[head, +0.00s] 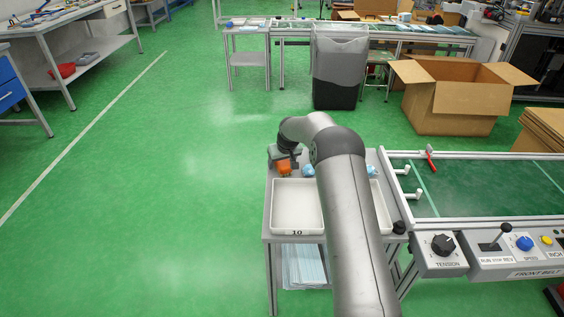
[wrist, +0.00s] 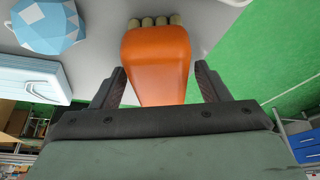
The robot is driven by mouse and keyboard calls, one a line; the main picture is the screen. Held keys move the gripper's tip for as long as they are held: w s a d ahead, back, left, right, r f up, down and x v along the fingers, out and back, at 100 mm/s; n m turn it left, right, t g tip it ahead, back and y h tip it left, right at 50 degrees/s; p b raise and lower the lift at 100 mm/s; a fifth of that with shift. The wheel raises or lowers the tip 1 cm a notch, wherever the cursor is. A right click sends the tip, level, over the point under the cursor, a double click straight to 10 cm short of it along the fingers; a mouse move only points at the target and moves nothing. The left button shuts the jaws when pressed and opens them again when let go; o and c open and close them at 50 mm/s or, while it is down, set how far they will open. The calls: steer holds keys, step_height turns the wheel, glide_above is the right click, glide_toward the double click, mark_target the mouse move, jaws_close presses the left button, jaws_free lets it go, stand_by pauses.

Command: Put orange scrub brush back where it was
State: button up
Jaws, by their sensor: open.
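The orange scrub brush (head: 284,167) is at the back left corner of the small grey table, behind the white tray marked 10. In the wrist view the orange brush (wrist: 158,62) lies between my two fingers, with tan bristle tufts at its far end. My gripper (wrist: 160,85) is open around it, with a finger on each side. In the head view my gripper (head: 284,160) is at the brush, partly hidden by my own arm. Whether the brush rests fully on the table is hard to tell.
The white tray (head: 290,228) stands in front of the brush. A light blue faceted object (wrist: 48,25) and a pale blue stack (wrist: 35,78) lie beside it in the wrist view. A conveyor (head: 480,188) adjoins on the right. Open green floor lies left.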

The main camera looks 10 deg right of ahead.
steer(key=a+v, duration=0.1)
steer(key=v, duration=1.1)
steer(key=s+r+g, duration=0.1)
steer(key=s+r, duration=0.3)
steer(key=s, duration=0.6)
steer(key=s+r+g, duration=0.1)
steer(key=s+r, duration=0.3)
steer(key=s, duration=0.7)
steer(key=s+f+m+g+h, duration=0.1)
steer(key=s+f+m+g, duration=0.1)
steer(key=s, duration=2.5)
steer(key=shift+s+a+f+g+p, duration=0.15)
steer(key=shift+s+f+g+p, duration=0.1)
steer(key=shift+g+p, duration=0.1)
steer(key=shift+r, duration=0.1)
